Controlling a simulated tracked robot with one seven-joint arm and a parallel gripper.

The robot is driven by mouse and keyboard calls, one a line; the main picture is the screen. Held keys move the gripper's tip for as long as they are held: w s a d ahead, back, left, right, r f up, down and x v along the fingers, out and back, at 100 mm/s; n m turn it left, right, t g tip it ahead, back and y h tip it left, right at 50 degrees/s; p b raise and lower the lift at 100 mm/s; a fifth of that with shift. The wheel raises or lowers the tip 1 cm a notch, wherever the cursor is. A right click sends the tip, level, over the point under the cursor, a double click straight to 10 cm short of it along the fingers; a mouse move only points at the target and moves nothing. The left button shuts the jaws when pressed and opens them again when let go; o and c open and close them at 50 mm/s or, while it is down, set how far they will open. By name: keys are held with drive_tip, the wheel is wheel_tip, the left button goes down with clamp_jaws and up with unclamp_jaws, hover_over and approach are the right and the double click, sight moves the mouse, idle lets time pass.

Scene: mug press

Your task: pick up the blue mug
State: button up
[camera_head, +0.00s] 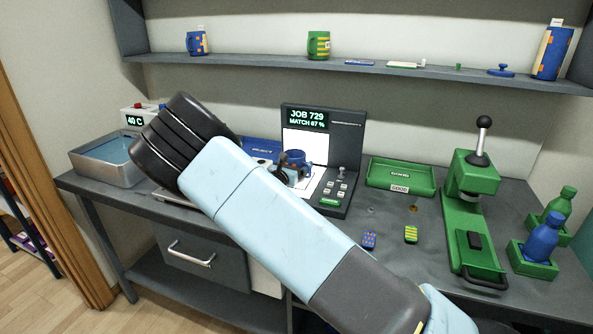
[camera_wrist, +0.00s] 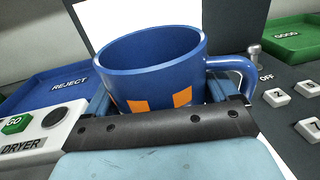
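The blue mug (camera_wrist: 150,62) fills the middle of the wrist view, with orange squares low on its wall and its handle on the right. In the head view the mug (camera_head: 298,166) is in front of the white panel of the JOB 729 machine, partly hidden. My gripper (camera_wrist: 163,98) has a finger close against each side of the mug, and appears shut on it. The mug's base is hidden, so I cannot tell whether it touches the surface below. My arm hides most of the gripper in the head view.
The JOB 729 machine (camera_head: 347,140) stands behind the mug. A blue REJECT tray (camera_head: 258,146) is on its left, a green GOOD tray (camera_head: 400,172) on its right. A green press (camera_head: 470,215) stands farther right. Another blue mug (camera_head: 197,43) and a green mug (camera_head: 318,45) are on the shelf.

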drive_tip(key=c, duration=0.8)
drive_tip(key=shift+o, duration=0.2)
drive_tip(key=shift+r, duration=0.15)
